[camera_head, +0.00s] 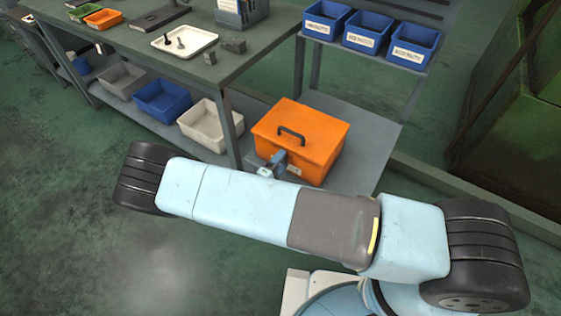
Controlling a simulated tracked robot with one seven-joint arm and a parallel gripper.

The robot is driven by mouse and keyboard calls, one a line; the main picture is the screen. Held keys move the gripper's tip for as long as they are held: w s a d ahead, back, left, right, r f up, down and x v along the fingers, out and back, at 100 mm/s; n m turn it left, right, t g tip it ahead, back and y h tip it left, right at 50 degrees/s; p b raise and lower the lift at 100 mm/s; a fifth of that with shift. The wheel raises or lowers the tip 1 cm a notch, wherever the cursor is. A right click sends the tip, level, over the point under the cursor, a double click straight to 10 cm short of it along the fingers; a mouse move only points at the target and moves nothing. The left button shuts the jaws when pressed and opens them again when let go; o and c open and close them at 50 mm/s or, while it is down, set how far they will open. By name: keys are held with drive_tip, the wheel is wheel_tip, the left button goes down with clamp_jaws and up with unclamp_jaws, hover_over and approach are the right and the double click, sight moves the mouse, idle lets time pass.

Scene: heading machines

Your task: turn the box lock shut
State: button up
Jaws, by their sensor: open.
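The orange box (301,138) stands on the low grey shelf, with its lid down and a dark handle on top. A small pale lock plate (293,170) shows on its front face, partly hidden by my arm. The tip of my gripper (278,160), grey-blue and small, shows just above my arm link at the box's front, beside the lock. It is open. Most of my gripper is hidden behind the arm link. I cannot tell whether it touches the lock or which way the lock is turned.
A workbench (255,47) stands at the left, with a white tray (185,42) on it and bins (163,101) on its lower shelf. Several blue bins (370,32) sit on the rack above the box. A green machine (515,130) stands at the right. The floor at left is clear.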

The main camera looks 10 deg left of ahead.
drive_tip(key=v, duration=1.3)
drive_tip(key=shift+s, duration=0.2)
drive_tip(key=w+d+r+m+g, duration=0.45)
drive_tip(key=d+r, duration=0.25)
drive_tip(key=r, duration=0.5)
drive_tip(key=w+d+r+m+g, duration=0.3)
drive_tip(key=d+r+g, duration=0.3)
drive_tip(key=r, duration=0.6)
drive_tip(key=w+d+r+m+g, duration=0.35)
drive_tip(key=d+r+g, duration=0.3)
drive_tip(key=r, duration=0.45)
drive_tip(key=s+d+r+m+t+y, duration=0.1)
drive_tip(key=s+d+r+y, duration=0.15)
drive_tip(key=d+r, duration=0.45)
drive_tip(key=s+d+r+m+y, duration=0.1)
drive_tip(key=s+d+r+y, duration=0.15)
drive_tip(key=d+r, duration=0.4)
drive_tip(key=s+d+r+m+t+y, duration=0.1)
drive_tip(key=s+d+r+t, duration=0.1)
drive_tip(key=s, duration=0.4)
drive_tip(key=s+d+r+m+t+y, duration=0.1)
drive_tip(key=s+d+r+t, duration=0.1)
drive_tip(key=s+d+r, duration=0.2)
wheel_tip(320, 180, up, 3)
drive_tip(key=shift+s+d+f+t, duration=0.15)
drive_tip(key=shift+s+d+t, duration=0.2)
drive_tip(key=shift+s, duration=0.55)
